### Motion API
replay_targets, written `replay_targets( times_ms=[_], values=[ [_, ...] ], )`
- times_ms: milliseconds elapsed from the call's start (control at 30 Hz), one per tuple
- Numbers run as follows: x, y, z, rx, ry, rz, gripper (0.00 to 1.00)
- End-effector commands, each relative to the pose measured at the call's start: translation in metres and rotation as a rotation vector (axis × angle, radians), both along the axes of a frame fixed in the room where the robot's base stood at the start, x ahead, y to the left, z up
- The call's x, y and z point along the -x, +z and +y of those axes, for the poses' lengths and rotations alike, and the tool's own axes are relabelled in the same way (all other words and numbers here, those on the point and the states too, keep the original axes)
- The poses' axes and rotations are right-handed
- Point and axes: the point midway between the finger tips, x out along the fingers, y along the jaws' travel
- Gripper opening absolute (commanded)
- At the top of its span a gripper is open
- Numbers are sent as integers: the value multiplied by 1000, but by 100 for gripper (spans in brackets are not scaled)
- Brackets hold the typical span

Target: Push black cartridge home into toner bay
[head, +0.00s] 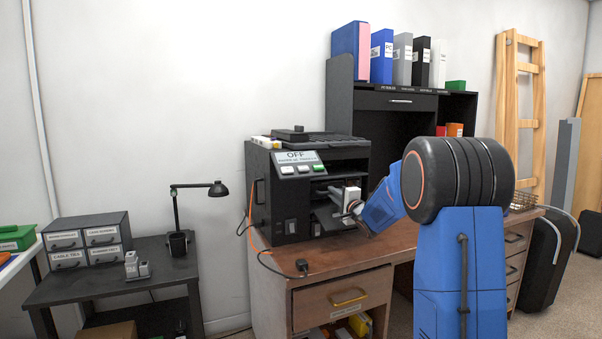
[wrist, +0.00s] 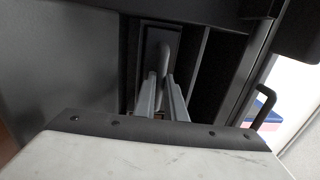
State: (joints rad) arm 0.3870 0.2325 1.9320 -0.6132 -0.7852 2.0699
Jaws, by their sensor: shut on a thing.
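The black printer (head: 276,205) stands on the wooden desk, its front bay open and its display reading OFF. My gripper (head: 338,198) reaches into the opening from the right. In the wrist view both fingers of my gripper (wrist: 160,85) are closed around a narrow grey grip on the front of the black cartridge (wrist: 151,38). The cartridge's end face sits in a narrow upright slot, the toner bay (wrist: 129,50), between dark walls. The cartridge's depth is hidden, and the head view does not show it clearly.
The printer's walls close in tightly around my gripper. A black handle (wrist: 264,104) sticks out on the right in the wrist view. An orange cable (head: 250,215) and a dark plug (head: 302,265) are at the desk's left front. Binders (head: 381,55) stand on the shelf above.

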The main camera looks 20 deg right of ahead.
Motion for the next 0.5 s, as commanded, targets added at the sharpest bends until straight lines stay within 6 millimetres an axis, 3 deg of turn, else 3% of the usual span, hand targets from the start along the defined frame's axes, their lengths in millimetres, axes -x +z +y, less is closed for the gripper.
replay_targets(
  times_ms=[500],
  values=[
    [-10, 0, 0, 0, 0, 0, 0]
  ],
)
